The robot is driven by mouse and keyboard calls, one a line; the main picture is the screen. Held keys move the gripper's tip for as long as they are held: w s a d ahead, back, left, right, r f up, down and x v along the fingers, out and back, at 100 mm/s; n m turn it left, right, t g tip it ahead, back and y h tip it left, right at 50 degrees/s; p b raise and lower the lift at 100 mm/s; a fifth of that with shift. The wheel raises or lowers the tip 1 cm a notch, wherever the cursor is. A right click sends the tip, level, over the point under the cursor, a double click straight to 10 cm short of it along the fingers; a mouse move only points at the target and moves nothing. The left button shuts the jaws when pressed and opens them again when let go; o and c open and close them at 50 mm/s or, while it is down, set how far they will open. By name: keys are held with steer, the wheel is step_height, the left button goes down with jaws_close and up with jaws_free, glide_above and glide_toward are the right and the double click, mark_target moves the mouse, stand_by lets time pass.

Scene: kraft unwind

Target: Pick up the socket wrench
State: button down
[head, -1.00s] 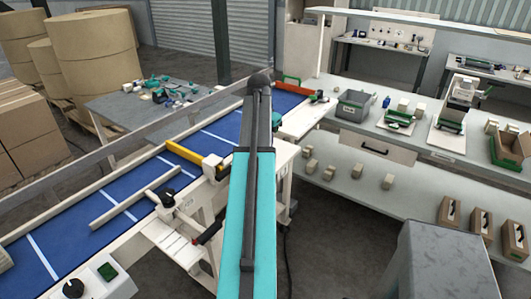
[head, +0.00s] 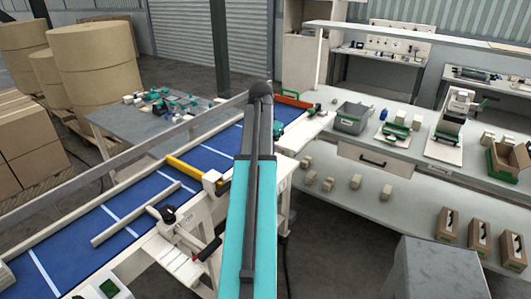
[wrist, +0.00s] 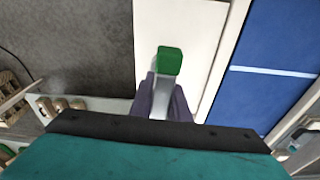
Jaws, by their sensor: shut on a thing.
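My gripper (wrist: 163,90) shows in the wrist view with its two dark fingers shut on a tool with a green end (wrist: 168,60) and a pale grey shank, which I take to be the socket wrench. The green end sticks out beyond the fingertips, over a pale surface (wrist: 185,25). The rest of the tool is hidden between the fingers and behind the wrist. In the head view my own arm hides most of the gripper, and the held tool cannot be made out.
A blue conveyor belt (head: 105,208) with a yellow bar (head: 194,168) runs along the left. A bench (head: 415,150) on the right holds a grey bin (head: 352,117) and a green-based device (head: 450,137). Small blocks stand on its lower shelf (head: 390,205). A grey box top (head: 440,265) is near at lower right.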

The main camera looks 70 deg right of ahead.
steer(key=s+a+r+p, duration=0.1)
steer(key=s+a+p, duration=0.3)
steer(key=s+a, duration=0.4)
steer(key=shift+s+a+r, duration=0.15)
steer(key=shift+s+r, duration=0.05)
steer(key=shift+s, duration=1.85)
